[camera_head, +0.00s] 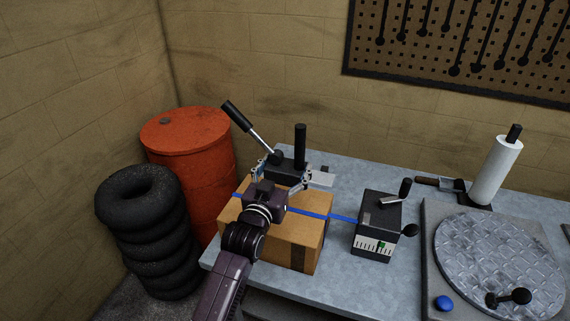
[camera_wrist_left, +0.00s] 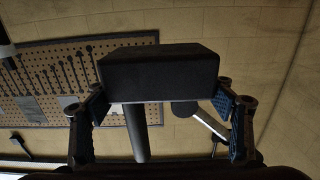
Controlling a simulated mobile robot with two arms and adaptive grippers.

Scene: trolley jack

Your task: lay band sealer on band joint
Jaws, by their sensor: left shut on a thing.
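The band sealer (camera_head: 287,167) is a black block with an upright black handle and a tilted lever with a black grip. My left gripper (camera_head: 284,177) is shut on it, one finger on each side. In the left wrist view the sealer's block (camera_wrist_left: 158,75) fills the space between the fingers (camera_wrist_left: 164,104). A cardboard box (camera_head: 294,242) stands below, with a blue band (camera_head: 317,213) across its top. The sealer is over the box's far part; I cannot tell whether it touches. My gripper and wrist hide the middle of the box top and any band joint there. My right gripper is not in view.
The blue band runs right to a dark machine (camera_head: 377,226) with a crank on the grey workbench (camera_head: 348,180). Farther right are a round metal turntable (camera_head: 495,255) and a paper roll (camera_head: 495,170). A red drum (camera_head: 190,150) and stacked tyres (camera_head: 148,235) stand left.

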